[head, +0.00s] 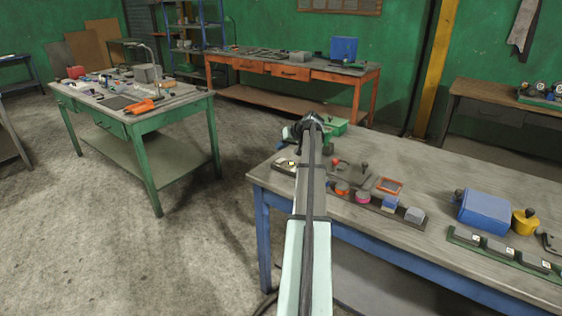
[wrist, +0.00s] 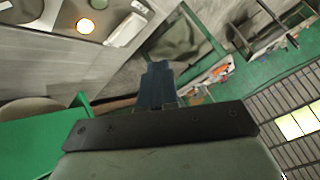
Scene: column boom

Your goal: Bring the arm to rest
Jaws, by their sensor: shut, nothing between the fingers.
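My arm reaches forward from the bottom middle of the head view, over the left end of the blue-legged bench (head: 470,205). Its dark wrist end is above the bench's far left corner; the fingers cannot be made out there. In the wrist view my gripper (wrist: 158,68) shows as two dark fingers close together, shut with nothing between them. The wrist view is tilted, with the room's far side and bright ceiling windows on the right. No object touches the fingers.
A green table (head: 150,112) stands left, an orange bench (head: 290,72) behind. Open floor lies between.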

